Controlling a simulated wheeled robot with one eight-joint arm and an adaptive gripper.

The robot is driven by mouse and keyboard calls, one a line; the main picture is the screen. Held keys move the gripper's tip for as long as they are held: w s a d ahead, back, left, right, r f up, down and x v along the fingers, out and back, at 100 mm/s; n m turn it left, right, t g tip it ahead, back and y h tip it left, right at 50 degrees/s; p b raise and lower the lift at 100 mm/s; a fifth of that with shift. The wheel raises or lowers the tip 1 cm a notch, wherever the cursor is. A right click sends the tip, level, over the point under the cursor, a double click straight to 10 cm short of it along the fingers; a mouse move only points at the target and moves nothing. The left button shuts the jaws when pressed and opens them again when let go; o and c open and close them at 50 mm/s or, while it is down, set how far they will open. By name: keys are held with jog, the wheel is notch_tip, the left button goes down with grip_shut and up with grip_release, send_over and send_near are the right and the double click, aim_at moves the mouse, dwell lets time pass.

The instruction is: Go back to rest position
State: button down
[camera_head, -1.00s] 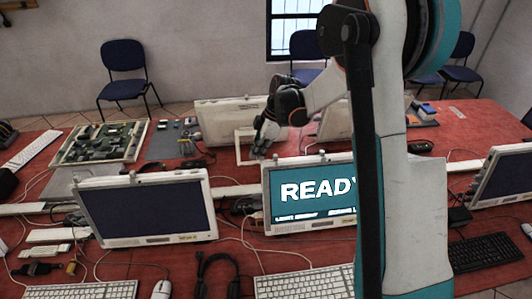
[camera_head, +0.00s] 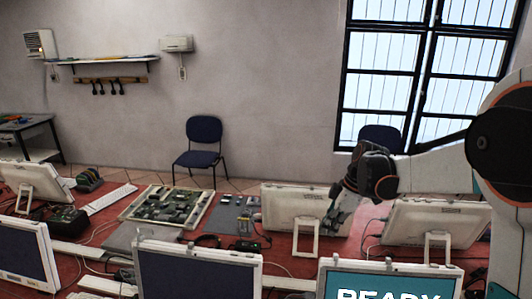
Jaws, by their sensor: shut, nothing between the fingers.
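My arm comes in from the right edge of the head view. My gripper (camera_head: 337,215) hangs at its end, pointing down, in front of the back of a white monitor (camera_head: 290,212). Its fingers look close together with nothing seen between them. The teal screen reading "READY" (camera_head: 375,283) stands below and to the right of the gripper, cut off by the bottom edge.
A dark-screened monitor (camera_head: 190,275) stands at the front of the red table (camera_head: 320,243), near a board of electronic parts (camera_head: 168,205). Another white monitor (camera_head: 437,222) is right of the gripper. A blue chair (camera_head: 203,146) stands behind the table.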

jog(key=s+a+r+m+t+h+b, duration=0.1)
jog(key=s+a+m+t+h+b, duration=0.15)
jog(key=s+m+b, duration=0.8)
jog(key=s+f+m+t+b, duration=0.1)
jog(key=s+f, duration=0.3)
jog(key=s, duration=0.4)
jog(key=s+f+m+t+b, duration=0.1)
jog(key=s+f+m+t, duration=0.1)
jog(key=s, duration=0.7)
jog(key=shift+d+f+m+h, duration=0.15)
jog(key=shift+f+m+h, duration=0.3)
jog(key=shift+f, duration=0.45)
jog(key=shift+t, duration=0.25)
dwell(0.8)
